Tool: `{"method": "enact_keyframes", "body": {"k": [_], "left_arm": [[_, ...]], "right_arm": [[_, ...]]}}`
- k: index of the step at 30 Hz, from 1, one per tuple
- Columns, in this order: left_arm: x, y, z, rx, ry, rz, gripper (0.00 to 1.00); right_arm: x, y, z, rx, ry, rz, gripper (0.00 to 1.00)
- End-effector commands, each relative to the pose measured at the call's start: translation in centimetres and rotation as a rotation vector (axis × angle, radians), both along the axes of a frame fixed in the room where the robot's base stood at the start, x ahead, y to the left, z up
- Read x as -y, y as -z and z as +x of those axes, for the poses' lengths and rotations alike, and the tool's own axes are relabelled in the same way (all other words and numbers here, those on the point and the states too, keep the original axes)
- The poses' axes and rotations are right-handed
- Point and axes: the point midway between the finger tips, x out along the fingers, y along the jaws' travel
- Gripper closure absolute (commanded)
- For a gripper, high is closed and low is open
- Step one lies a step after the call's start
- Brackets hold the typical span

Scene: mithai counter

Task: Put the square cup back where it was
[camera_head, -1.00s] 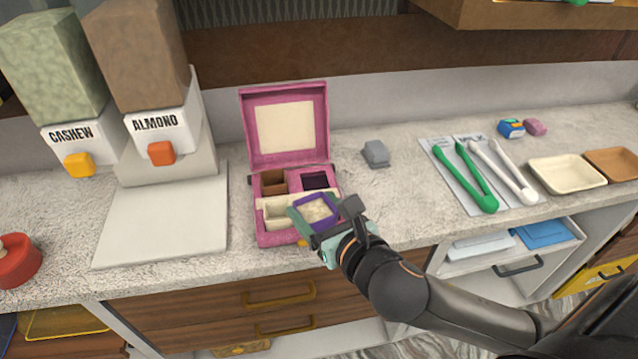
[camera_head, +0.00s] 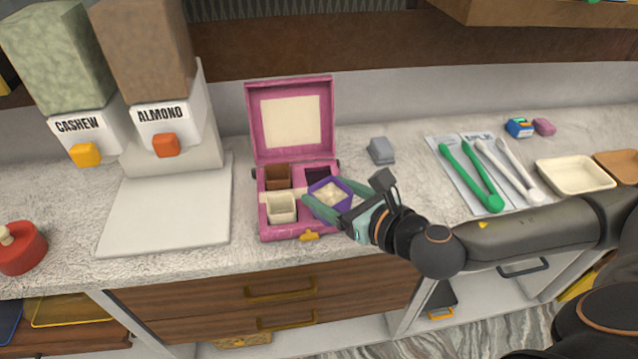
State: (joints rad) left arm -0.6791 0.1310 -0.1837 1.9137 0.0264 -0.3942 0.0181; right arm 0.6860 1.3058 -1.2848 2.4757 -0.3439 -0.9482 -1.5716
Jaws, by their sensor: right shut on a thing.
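My right gripper (camera_head: 338,198) is shut on a purple-rimmed cup (camera_head: 330,190) with a pale inside. One greenish finger is at its left and the other at its right. The cup is over the right half of an open pink box (camera_head: 263,218), and I cannot tell whether it touches it. The box's front-right part is mostly hidden. A cream square cup (camera_head: 282,208) sits in the front-left compartment and a brown cup (camera_head: 277,176) in the back-left. The back-right compartment (camera_head: 316,173) looks dark. My left gripper is not in view.
The raised lid (camera_head: 291,122) stands behind the compartments. A grey block (camera_head: 381,150) is to the right, with green tongs (camera_head: 478,185) and white tongs further on. A white board (camera_head: 165,218) lies to the left, below the cashew and almond dispensers.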

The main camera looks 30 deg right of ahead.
Motion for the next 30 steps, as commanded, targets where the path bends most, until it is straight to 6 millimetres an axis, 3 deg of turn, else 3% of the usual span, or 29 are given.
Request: {"method": "enact_keyframes", "body": {"k": [4,12,30], "left_arm": [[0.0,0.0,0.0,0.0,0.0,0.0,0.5],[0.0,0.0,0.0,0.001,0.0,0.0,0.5],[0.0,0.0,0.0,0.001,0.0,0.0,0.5]], "right_arm": [[1.3,-0.5,0.8,0.003,-0.109,-0.007,0.94],[2.0,-0.9,1.7,0.006,-0.262,0.001,0.94],[3.0,-1.2,2.5,0.0,-0.432,0.003,0.94]]}}
